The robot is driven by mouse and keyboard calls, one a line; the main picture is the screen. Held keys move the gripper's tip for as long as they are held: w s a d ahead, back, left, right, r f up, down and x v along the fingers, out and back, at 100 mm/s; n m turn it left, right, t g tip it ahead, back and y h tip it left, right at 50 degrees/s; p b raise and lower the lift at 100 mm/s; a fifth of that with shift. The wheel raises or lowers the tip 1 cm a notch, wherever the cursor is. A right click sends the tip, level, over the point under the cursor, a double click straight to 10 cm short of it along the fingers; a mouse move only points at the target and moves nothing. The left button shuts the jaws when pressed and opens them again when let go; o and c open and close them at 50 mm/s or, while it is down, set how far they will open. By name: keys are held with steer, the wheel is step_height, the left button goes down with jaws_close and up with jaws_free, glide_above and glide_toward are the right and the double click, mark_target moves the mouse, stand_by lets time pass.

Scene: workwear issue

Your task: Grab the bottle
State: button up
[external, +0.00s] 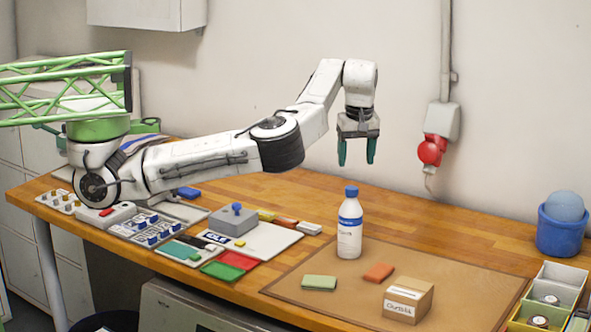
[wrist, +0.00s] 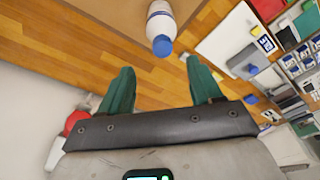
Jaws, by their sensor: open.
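A white bottle (external: 349,228) with a blue cap and a blue band stands upright at the back left of the brown mat (external: 470,285). In the wrist view the bottle (wrist: 159,24) is at the top middle, its cap towards me, partly cut off by the frame edge. My gripper (external: 356,162) hangs above the table with its two green fingers apart and pointing down. It is higher than the bottle and behind it, not touching it. In the wrist view my gripper (wrist: 160,82) shows nothing between its fingers, and the bottle lies beyond the fingertips.
On the mat are a small cardboard box (external: 407,300), an orange block (external: 379,272) and a green block (external: 319,283). A grey box with a blue knob (external: 233,220) and several small parts lie left. A blue bucket (external: 562,230) stands right. Bare wood lies behind the bottle.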

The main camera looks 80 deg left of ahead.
mark_target(352, 188)
steer(key=f, duration=0.3)
steer(key=a+f, duration=0.1)
steer(key=f, duration=0.3)
steer(key=a+f, duration=0.1)
steer(key=f, duration=0.2)
steer(key=shift+s+f+p, duration=0.1)
steer(key=shift+f+p, duration=0.1)
steer(key=shift+p, duration=0.2)
steer(key=shift+c, duration=0.4)
jaws_close()
